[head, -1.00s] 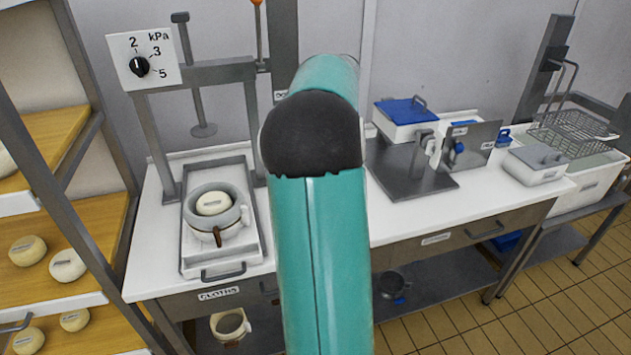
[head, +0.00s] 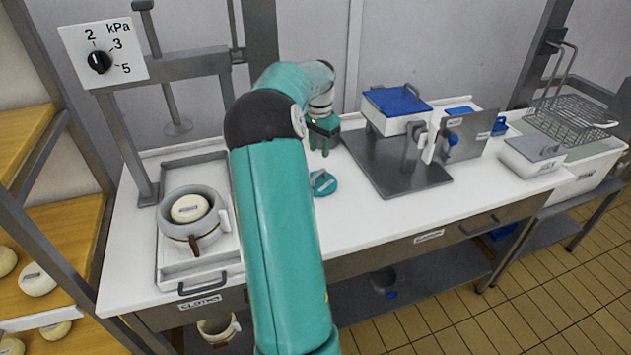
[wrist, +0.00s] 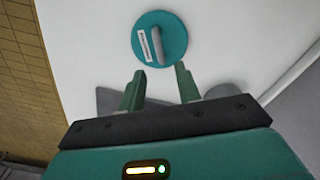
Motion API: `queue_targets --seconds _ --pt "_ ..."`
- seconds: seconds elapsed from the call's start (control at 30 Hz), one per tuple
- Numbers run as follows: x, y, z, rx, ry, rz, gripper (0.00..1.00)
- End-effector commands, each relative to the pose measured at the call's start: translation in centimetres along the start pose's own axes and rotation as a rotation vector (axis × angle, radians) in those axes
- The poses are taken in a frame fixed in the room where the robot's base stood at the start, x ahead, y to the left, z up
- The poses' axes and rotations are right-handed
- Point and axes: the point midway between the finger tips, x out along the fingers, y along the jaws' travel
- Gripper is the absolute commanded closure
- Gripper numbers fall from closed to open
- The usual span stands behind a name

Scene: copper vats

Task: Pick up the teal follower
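The teal follower (head: 323,182) is a round disc lying flat on the white worktop, to the right of the press tray. In the wrist view the follower (wrist: 173,30) shows a grey upright grip bar across its middle and a small white label. My gripper (head: 322,152) hangs above the worktop, just beyond the follower as the head view sees it. In the wrist view my gripper's (wrist: 160,70) two fingers are apart with nothing between them. The fingertips are short of the disc and apart from its bar.
A grey plate stand (head: 398,172) and a blue-lidded tub (head: 398,107) stand right of my gripper. The press tray (head: 176,265) holds a mould with a cheese (head: 190,209) at left. The worktop in front of the follower is clear.

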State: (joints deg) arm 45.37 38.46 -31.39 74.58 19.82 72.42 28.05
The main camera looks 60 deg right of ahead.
Motion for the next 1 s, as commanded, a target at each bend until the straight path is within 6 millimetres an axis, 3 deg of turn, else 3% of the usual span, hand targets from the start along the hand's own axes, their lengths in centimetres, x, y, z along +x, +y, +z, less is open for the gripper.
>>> queue_targets --seconds 0.2,0.47,0.7,1.0 --pt "4.0 0.1 0.0 0.002 0.0 0.0 0.67" --pt "5.9 -0.1 0.0 -0.002 0.0 0.0 0.67" --pt "9.4 -0.4 0.0 -0.002 0.0 0.0 0.67" --pt "10.3 -0.5 0.0 -0.003 0.001 -0.002 0.67"
